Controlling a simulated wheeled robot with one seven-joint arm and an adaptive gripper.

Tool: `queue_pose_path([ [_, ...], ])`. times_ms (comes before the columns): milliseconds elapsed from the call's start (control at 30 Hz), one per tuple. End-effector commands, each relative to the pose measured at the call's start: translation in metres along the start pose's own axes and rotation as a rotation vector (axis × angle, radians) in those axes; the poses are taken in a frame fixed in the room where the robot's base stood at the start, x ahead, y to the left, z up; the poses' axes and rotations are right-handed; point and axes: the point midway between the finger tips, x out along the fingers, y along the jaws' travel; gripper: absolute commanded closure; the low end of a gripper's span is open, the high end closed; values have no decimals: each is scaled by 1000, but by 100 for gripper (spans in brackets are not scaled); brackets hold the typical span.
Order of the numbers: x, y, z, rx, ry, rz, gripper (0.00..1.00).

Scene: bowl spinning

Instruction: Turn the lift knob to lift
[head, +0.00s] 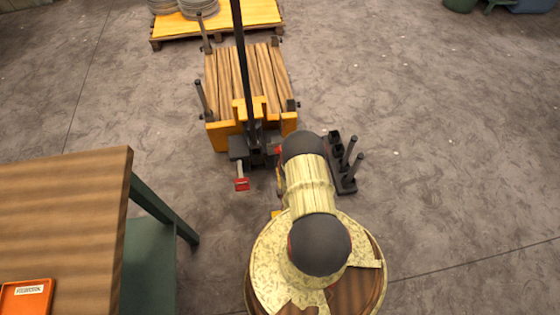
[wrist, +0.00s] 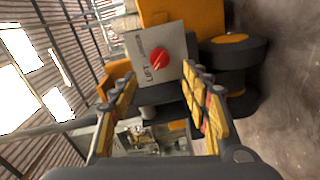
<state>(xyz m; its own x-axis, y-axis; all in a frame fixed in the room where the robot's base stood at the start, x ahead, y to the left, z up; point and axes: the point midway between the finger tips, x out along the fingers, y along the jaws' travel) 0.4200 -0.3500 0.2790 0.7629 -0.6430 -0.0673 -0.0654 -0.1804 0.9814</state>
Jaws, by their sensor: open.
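The lift knob (wrist: 158,57) is a round red knob on a light grey panel (wrist: 179,66) in the wrist view. The panel carries the word LIFT at the knob's lower left and another, hard-to-read word above it. My gripper (wrist: 160,75) is open, its two yellow-padded fingers apart on either side of the lower part of the panel. The knob shows just beyond the gap between the fingertips, and I see no finger touching it. In the head view my own arm hides the gripper and most of the knob's area.
An orange lift cart (head: 222,132) with a wooden-slat deck and a black mast stands ahead in the head view. A red pedal-like part (head: 241,184) sticks out in front. A black rack with upright pegs (head: 345,183) is at right. A wooden table (head: 62,225) fills the lower left.

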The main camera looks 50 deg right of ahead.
Motion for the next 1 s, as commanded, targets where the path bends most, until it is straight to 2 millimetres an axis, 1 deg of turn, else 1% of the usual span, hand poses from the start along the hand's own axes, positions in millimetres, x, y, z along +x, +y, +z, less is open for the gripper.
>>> queue_pose_path([
  [33, -8, 0, 0, 0, -1, -2, 53],
  [100, -16, 0, 0, 0, -1, -1, 53],
  [300, -28, 0, 0, 0, 0, 0, 53],
  [1000, -29, 0, 0, -1, 0, -1, 53],
])
